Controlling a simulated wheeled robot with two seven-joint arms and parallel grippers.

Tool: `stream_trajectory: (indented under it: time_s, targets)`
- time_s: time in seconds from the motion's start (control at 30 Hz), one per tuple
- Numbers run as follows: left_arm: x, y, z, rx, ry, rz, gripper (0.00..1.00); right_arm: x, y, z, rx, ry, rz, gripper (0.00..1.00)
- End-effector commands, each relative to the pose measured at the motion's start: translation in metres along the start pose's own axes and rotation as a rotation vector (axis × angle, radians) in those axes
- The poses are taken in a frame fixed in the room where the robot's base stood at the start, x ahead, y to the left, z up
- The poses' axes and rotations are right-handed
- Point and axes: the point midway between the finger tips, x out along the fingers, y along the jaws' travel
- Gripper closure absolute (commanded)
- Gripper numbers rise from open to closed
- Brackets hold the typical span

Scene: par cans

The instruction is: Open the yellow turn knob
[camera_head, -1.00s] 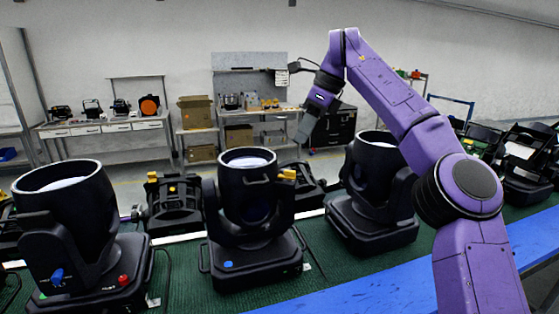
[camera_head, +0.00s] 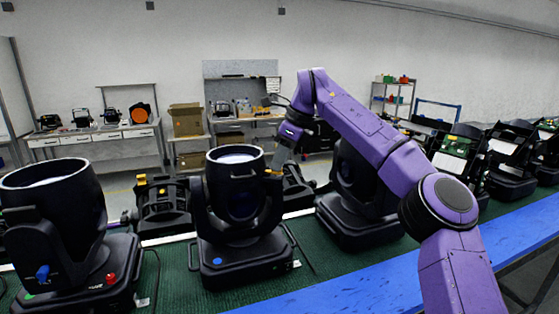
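The middle par can (camera_head: 237,195) is a black lamp head on a black base, standing upright on the green bench top. A small yellow knob (camera_head: 272,173) sticks out from the right side of its head. My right gripper (camera_head: 280,163) points down just above this knob, from the purple arm that comes in from the right. I cannot tell whether it touches the knob, or how far apart its fingers are. Small yellow parts (camera_head: 163,190) also show on a black fixture behind. My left gripper is not in view.
Another par can (camera_head: 60,215) with a blue knob (camera_head: 42,272) and a red knob (camera_head: 109,278) stands at left. A third par can (camera_head: 355,215) is partly behind my arm. A blue rail (camera_head: 390,290) runs along the bench front. More black fixtures stand at right.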

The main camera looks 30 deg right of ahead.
Motion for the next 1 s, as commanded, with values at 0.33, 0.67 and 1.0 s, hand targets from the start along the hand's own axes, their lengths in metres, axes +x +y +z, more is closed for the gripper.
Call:
stream_trajectory:
  time_s: [0.33,0.67,1.0]
  targets:
    - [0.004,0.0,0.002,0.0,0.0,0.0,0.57,0.005,0.001,0.001,0.02,0.006,-0.008,1.0]
    - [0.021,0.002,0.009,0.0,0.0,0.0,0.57,0.008,0.003,-0.001,0.201,0.009,-0.085,1.0]
    - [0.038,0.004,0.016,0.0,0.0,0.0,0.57,0.008,0.004,0.0,0.498,0.01,-0.208,1.0]
